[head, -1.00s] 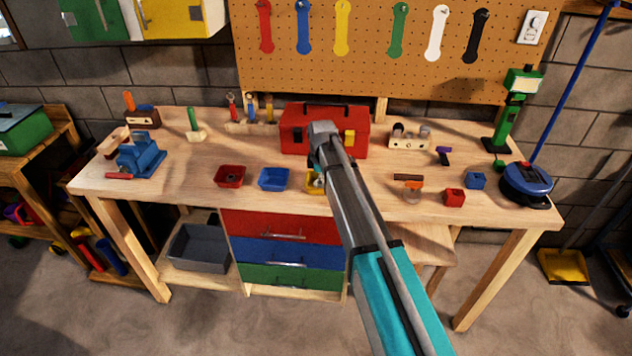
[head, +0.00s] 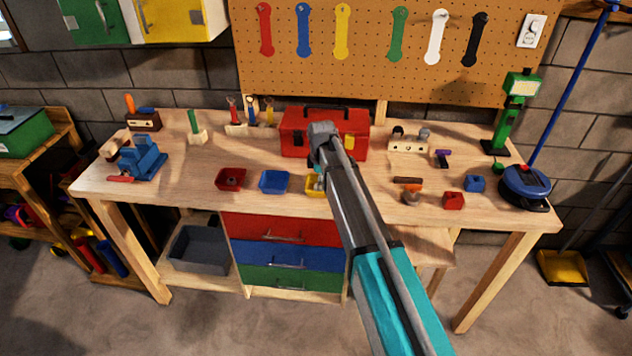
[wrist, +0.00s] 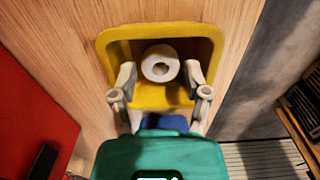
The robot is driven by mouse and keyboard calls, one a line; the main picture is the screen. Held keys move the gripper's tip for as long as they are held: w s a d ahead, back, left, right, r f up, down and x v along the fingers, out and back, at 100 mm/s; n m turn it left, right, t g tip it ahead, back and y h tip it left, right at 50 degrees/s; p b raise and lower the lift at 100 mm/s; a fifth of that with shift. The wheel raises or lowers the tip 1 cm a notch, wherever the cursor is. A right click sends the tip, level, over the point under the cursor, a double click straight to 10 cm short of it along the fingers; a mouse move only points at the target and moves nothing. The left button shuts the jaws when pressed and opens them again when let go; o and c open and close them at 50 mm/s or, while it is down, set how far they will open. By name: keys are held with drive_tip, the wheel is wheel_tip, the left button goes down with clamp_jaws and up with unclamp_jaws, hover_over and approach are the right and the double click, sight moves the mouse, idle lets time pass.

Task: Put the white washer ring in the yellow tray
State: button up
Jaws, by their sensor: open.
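The yellow tray (wrist: 112,48) fills the upper middle of the wrist view. The white washer ring (wrist: 160,51) lies inside it, its hole facing the camera. My gripper (wrist: 160,82) is open, with one finger on each side below the ring and clear gaps between. The fingertips reach over the tray. In the head view, the yellow tray (head: 312,190) sits on the bench, partly hidden by my arm. The ring is hard to make out there.
A blue tray (head: 274,181) and a red tray (head: 231,180) stand left of the yellow one. A red toolbox (head: 298,142) stands behind. Red (head: 453,200) and blue (head: 474,183) blocks lie to the right. The bench's front edge is close to the trays.

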wheel_tip(320, 180, up, 11)
drive_tip(key=p, duration=1)
idle(0.8)
drive_tip(key=s+d+m, duration=0.8)
drive_tip(key=s+d, duration=0.2)
drive_tip(key=s, duration=0.3)
drive_tip(key=s+d+m, duration=0.9)
drive_tip(key=s+d, duration=0.2)
drive_tip(key=s, duration=0.2)
drive_tip(key=shift+m, duration=0.3)
